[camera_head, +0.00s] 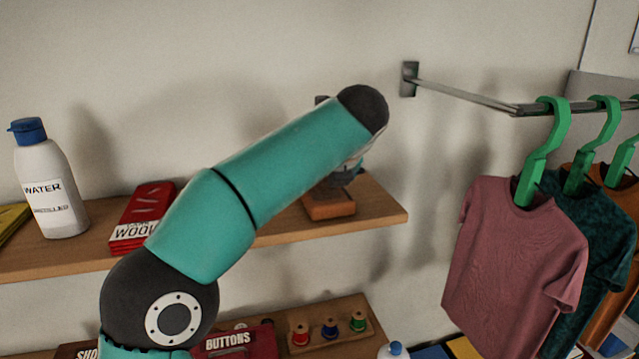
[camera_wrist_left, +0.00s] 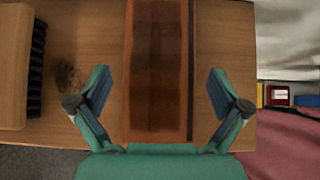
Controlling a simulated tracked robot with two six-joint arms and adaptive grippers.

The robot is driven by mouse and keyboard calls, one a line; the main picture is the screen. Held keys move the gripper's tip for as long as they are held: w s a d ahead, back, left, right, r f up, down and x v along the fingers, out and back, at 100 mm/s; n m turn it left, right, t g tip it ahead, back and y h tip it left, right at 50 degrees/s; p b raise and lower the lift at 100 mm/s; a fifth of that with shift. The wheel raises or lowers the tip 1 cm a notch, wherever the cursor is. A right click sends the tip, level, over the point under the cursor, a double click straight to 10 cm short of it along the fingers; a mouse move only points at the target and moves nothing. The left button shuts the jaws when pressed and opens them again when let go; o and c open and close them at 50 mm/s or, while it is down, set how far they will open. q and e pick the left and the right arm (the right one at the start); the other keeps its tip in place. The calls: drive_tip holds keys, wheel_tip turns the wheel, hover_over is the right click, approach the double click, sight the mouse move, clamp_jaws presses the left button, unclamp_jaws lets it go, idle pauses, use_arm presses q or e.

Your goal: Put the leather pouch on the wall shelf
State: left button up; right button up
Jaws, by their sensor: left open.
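My left gripper (camera_wrist_left: 160,85) is open, with one finger on each side of the strip and visible gaps between. In the head view the left gripper (camera_head: 346,172) is just above the block, mostly hidden behind my forearm. I cannot tell its exact height above it. My right gripper is not in view.
A wooden brush-like thing (camera_wrist_left: 15,65) lies left in the wrist view. Shirts (camera_head: 515,255) hang from a rail at right. Thread spools (camera_head: 330,328) sit on a lower shelf.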

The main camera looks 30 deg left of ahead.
use_arm(q)
drive_tip(key=v, duration=0.9)
drive_tip(key=shift+a+f, duration=0.1)
